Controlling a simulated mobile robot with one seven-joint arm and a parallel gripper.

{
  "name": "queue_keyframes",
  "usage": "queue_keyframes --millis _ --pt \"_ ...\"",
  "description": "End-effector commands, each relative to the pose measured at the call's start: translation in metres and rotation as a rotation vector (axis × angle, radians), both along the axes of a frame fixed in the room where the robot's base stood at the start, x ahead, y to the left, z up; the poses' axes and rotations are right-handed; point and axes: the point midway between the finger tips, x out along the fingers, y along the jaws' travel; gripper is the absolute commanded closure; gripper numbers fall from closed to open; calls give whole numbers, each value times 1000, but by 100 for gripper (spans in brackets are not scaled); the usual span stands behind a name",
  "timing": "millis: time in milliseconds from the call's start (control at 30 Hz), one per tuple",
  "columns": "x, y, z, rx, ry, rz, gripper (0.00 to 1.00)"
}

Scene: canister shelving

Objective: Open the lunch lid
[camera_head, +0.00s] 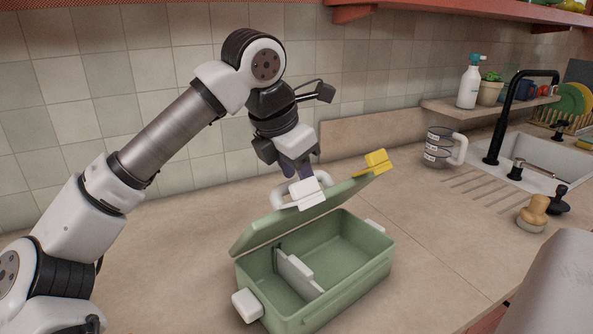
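The green lunch box (350,291) sits on the counter, with a light divider (298,276) inside it. Its green lid (262,233) is raised and tilted back, so the inside shows. A white side latch (247,305) sticks out at the box's lower left.
A wooden-handled brush (532,214) stands near the sink (547,147) and black faucet (512,115). A tiled wall (60,120) closes off the back.

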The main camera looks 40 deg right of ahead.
Motion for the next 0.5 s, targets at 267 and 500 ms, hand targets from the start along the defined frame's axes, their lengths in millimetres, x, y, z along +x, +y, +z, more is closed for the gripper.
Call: queue_keyframes --millis 267,500 --pt "0 -2 -4 0 0 -1 59" --pt "0 -1 -3 0 0 -1 82"
